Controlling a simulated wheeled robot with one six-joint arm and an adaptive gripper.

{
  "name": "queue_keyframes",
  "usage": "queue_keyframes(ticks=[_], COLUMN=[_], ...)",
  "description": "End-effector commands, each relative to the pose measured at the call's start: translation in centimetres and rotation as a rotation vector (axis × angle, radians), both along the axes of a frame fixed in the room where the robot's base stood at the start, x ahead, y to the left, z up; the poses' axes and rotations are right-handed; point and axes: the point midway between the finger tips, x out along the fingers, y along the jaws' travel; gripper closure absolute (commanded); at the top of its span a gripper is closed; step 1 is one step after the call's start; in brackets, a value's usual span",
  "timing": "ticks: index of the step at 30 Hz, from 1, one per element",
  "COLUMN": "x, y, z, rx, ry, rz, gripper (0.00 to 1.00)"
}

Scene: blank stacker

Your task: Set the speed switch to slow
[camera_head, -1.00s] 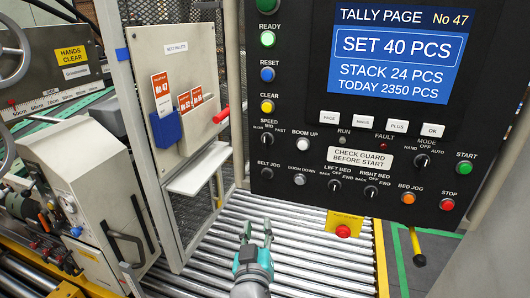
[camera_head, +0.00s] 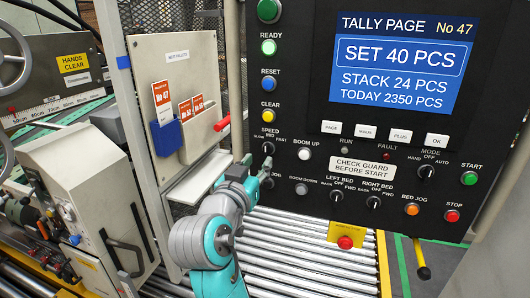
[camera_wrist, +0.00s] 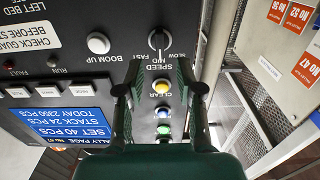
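The speed switch (camera_head: 268,148) is a small black rotary knob at the left side of the black control panel, marked SPEED, MID and FAST. Its SLOW mark is hard to make out in the head view. In the wrist view, upside down, the speed switch (camera_wrist: 158,41) has SLOW at its right and FAST at its left. Its handle looks roughly in line with MID; the exact setting is hard to tell. My gripper (camera_head: 257,165) is just below the switch in the head view. In the wrist view my gripper (camera_wrist: 161,90) is open, fingers apart with nothing between them.
A grey shelf (camera_head: 197,178) stands close at left. A roller conveyor (camera_head: 305,255) lies below the panel.

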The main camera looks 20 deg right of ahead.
Motion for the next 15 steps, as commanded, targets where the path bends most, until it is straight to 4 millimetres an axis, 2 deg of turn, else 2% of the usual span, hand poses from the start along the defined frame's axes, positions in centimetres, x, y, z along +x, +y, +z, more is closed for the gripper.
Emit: queue_keyframes(ticks=[7,15], x=[3.4,5.0], y=[-2.5,-3.6], z=[0.0,0.0], rx=[-0.001,-0.001], ry=[0.001,0.0], rz=[-0.001,0.001], gripper=[0.64,0.64])
